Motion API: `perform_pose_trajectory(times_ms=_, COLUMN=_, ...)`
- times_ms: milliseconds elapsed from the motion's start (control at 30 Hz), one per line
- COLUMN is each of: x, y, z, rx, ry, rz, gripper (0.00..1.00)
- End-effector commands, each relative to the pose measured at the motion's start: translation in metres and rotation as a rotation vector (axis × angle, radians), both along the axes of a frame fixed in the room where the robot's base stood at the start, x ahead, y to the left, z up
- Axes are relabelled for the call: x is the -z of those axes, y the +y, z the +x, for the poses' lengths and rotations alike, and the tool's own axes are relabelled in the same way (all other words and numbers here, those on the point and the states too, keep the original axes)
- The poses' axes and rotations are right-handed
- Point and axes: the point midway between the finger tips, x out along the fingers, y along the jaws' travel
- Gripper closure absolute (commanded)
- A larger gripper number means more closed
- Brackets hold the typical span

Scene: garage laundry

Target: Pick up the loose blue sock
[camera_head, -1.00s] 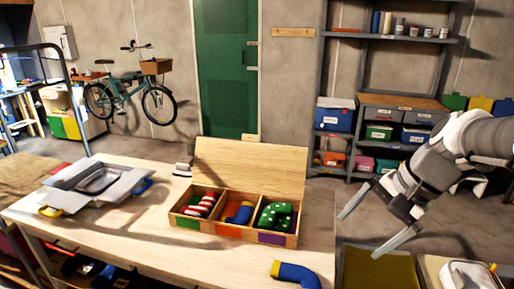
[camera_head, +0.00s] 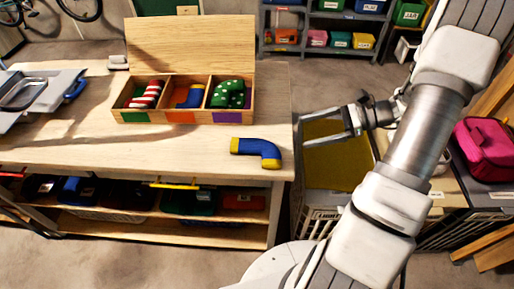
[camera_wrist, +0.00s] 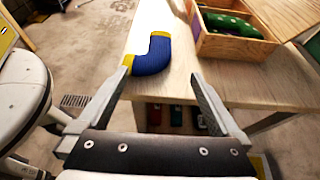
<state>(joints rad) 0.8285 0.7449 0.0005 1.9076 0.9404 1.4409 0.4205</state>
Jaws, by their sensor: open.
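The loose blue sock (camera_head: 257,151) with yellow ends lies on the wooden table (camera_head: 190,145) near its right front corner, in front of the sectioned box (camera_head: 180,116). My gripper (camera_head: 328,129) is open and empty, to the right of the table edge and of the sock. In the wrist view the sock (camera_wrist: 151,54) shows beyond and between the two open fingers (camera_wrist: 160,95), not touching them. Another blue sock (camera_head: 189,97) lies in the box's middle compartment, between a red-and-white striped sock (camera_head: 147,94) and a green dotted sock (camera_head: 230,94).
The box's lid (camera_head: 190,45) stands open behind it. A yellow-topped bin (camera_head: 335,165) is right of the table, and a pink bag (camera_head: 487,148) lies farther right. The table around the loose sock is clear.

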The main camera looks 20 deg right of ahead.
Motion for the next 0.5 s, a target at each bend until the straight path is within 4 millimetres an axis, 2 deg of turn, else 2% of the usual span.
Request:
perform_pose_trajectory(times_ms=167, x=0.01, y=0.018, z=0.006, rx=0.004, ry=0.003, rz=0.013, gripper=0.0)
perform_pose_trajectory(times_ms=500, x=0.037, y=0.082, z=0.026, rx=0.002, ry=0.003, rz=0.009, gripper=0.0)
